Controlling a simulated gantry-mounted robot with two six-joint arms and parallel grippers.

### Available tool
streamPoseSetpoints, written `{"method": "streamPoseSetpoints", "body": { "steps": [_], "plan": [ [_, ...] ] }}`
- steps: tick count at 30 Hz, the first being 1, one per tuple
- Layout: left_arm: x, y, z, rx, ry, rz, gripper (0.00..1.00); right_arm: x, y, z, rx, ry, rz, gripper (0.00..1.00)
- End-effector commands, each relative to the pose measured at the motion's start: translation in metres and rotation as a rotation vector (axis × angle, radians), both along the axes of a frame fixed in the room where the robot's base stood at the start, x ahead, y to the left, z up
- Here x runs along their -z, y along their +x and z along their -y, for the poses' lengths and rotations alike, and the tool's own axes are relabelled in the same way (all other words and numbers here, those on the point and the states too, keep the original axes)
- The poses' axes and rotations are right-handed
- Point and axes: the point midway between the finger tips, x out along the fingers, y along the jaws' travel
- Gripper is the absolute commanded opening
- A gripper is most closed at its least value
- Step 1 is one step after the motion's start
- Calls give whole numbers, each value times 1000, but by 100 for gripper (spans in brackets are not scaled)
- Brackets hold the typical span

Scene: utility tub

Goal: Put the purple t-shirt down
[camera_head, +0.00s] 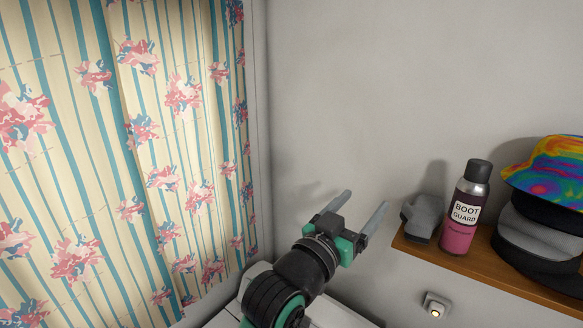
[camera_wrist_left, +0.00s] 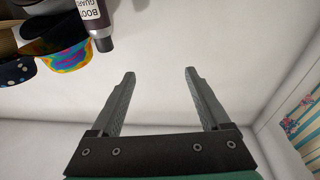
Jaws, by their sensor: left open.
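My left gripper (camera_head: 362,209) is open and empty, raised in front of the grey wall in the head view. Its two spread fingers also show in the left wrist view (camera_wrist_left: 158,72), with nothing between them. No purple t-shirt is visible in either view. My right gripper is out of view.
A wooden shelf (camera_head: 483,262) at the right holds a Boot Guard spray can (camera_head: 465,210), a grey object (camera_head: 424,215) and stacked hats (camera_head: 548,180). A small lit fixture (camera_head: 435,305) is below. A floral striped curtain (camera_head: 120,150) hangs left. A white surface (camera_head: 330,314) lies under my arm.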

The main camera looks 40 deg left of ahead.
Motion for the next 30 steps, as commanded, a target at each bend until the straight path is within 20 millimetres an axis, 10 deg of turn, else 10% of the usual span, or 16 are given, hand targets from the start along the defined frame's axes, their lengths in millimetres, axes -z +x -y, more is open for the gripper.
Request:
{"method": "streamPoseSetpoints", "body": {
  "steps": [4,10,26,30],
  "plan": [
    [-115,-110,20,33,14,381,80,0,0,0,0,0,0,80],
    [-169,-209,28,51,18,647,80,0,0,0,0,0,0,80],
    [-173,-219,29,51,17,674,80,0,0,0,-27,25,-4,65],
    [-173,-219,29,51,17,674,80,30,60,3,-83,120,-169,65]
  ]
}}
